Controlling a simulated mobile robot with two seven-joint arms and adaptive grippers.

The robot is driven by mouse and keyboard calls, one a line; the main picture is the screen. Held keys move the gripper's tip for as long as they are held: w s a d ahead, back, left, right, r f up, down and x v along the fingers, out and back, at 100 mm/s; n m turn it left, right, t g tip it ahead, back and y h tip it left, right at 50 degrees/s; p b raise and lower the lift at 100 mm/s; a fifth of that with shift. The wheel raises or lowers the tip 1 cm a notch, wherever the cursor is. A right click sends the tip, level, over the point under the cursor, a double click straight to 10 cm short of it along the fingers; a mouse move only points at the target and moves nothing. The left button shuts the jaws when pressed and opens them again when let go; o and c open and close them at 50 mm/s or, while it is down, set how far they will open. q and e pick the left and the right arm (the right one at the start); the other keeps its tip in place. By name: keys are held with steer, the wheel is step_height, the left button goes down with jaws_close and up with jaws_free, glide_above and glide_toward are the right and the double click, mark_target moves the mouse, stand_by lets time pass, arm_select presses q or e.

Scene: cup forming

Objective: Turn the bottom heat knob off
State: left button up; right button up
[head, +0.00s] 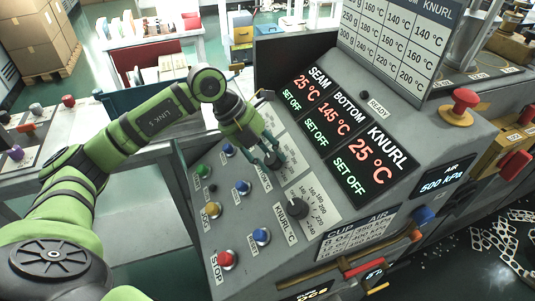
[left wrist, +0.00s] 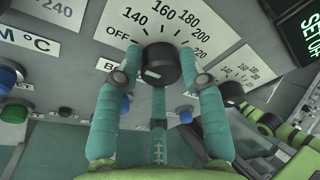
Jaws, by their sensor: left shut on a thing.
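The bottom heat knob (left wrist: 162,65) is a round black knob on a white dial plate (left wrist: 135,22) marked 140 to 220. The knob's white mark points to the lower left, away from the printed numbers. In the head view my left gripper (head: 274,158) reaches down onto the sloped panel and hides most of the knob. The BOTTOM display (head: 328,117) reads 145 °C and SET OFF. My right gripper is not in view.
The KNURL knob (head: 297,208) sits below on the same panel. Several coloured push buttons, including a red STOP button (head: 225,260), lie left of the knobs. The SEAM display (head: 306,88) and KNURL display (head: 362,160) read 25 °C, SET OFF. A red mushroom button (head: 466,98) stands at right.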

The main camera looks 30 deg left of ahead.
arm_select(q)
steer(key=o, duration=1.1)
steer(key=shift+w, duration=0.1)
steer(key=shift+r, duration=0.1)
steer(key=v, duration=1.2)
steer(key=shift+d, duration=0.1)
